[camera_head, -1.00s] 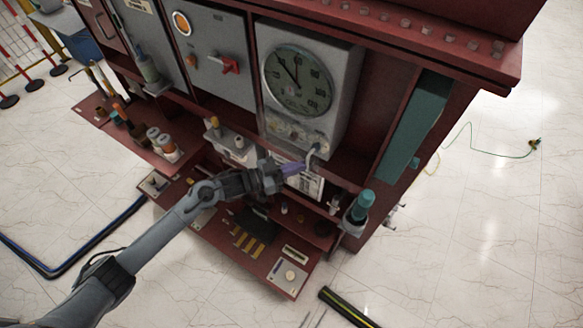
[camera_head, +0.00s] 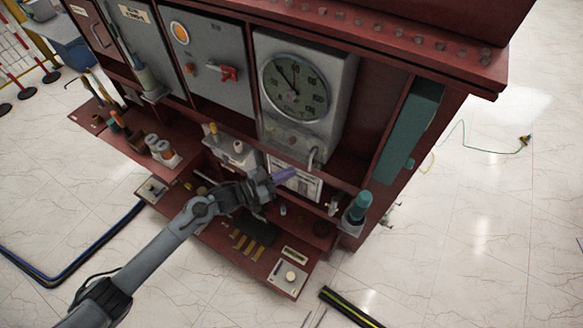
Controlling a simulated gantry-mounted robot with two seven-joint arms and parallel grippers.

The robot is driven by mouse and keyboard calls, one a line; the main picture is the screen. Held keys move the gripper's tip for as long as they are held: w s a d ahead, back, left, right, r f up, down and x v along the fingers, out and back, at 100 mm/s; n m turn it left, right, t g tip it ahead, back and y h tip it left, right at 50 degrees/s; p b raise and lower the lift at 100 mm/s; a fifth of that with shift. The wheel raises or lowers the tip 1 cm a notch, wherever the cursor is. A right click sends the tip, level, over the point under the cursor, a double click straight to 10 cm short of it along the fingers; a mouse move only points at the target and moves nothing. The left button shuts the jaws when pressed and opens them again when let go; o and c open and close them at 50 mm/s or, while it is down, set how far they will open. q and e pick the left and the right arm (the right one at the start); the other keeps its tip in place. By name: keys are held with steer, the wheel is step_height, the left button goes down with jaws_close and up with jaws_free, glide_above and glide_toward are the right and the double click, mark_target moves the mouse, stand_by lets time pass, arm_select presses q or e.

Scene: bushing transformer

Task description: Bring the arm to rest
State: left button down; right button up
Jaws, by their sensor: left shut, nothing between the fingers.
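My left arm comes in from the lower left. Its gripper (camera_head: 283,176) has purple fingertips and is shut, with nothing seen between them. It hangs in front of the red cabinet (camera_head: 435,62), below the grey box with the round dial gauge (camera_head: 294,86). A small curved handle (camera_head: 314,158) sticks out at the bottom of that box, up and to the right of the fingertips and apart from them. A white printed sheet (camera_head: 306,187) is just behind the gripper. My right gripper is not in view.
A grey panel with a red switch (camera_head: 228,73) is left of the gauge. A teal-topped cylinder (camera_head: 359,206) stands at the right edge. Lower shelves hold several small parts and tools (camera_head: 161,149). A black-and-yellow bar (camera_head: 348,306) lies on the open tiled floor.

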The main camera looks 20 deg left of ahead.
arm_select(q)
steer(key=b+v, duration=0.1)
steer(key=v, duration=0.8)
steer(key=s+d+f+n+y, duration=0.4)
steer(key=s+d+n, duration=0.1)
steer(key=s+d, duration=0.45)
steer(key=s+a+n+g+y, duration=0.1)
steer(key=s+a+g+y, duration=0.2)
steer(key=s, duration=0.2)
steer(key=s+a+f+g+y, duration=0.1)
steer(key=s+a+g+y, duration=0.1)
steer(key=s+g, duration=0.25)
steer(key=s+a+n+g+y, duration=0.1)
steer(key=s+a+g+y, duration=0.15)
steer(key=s, duration=0.35)
step_height(320, 180, up, 13)
steer(key=p, duration=1.3)
steer(key=shift+m, duration=0.3)
